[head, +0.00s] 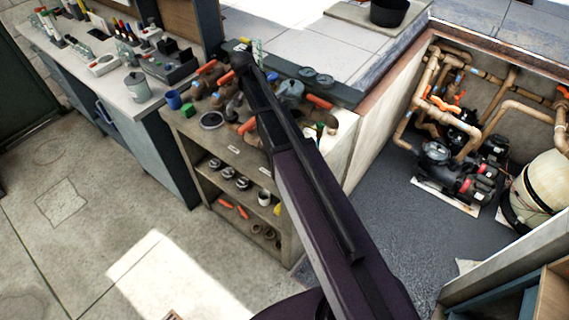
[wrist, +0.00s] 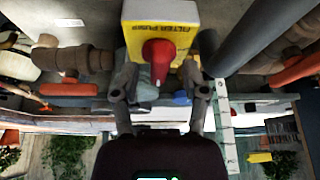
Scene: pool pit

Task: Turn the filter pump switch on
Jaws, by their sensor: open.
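The filter pump switch is a yellow box (wrist: 180,48) with a pale label plate reading "FILTER PUMP", at the top middle of the wrist view. Its red knob (wrist: 158,55) sticks out of the front, with its grip roughly upright in the picture. My gripper (wrist: 160,72) is open, with one finger to the left of the knob and one to the right. The fingers appear apart from the knob; I cannot tell how much depth lies between. In the head view my arm covers its own end, and I cannot make out the switch there.
Pipe fittings and orange-handled valves crowd the bench (head: 200,150) around my arm's end. A thick grey pipe (wrist: 262,38) runs close right of the switch. The pit at right holds pumps (head: 445,165), tan pipes and a cream tank (head: 541,192). Open floor (head: 90,235) lies at left.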

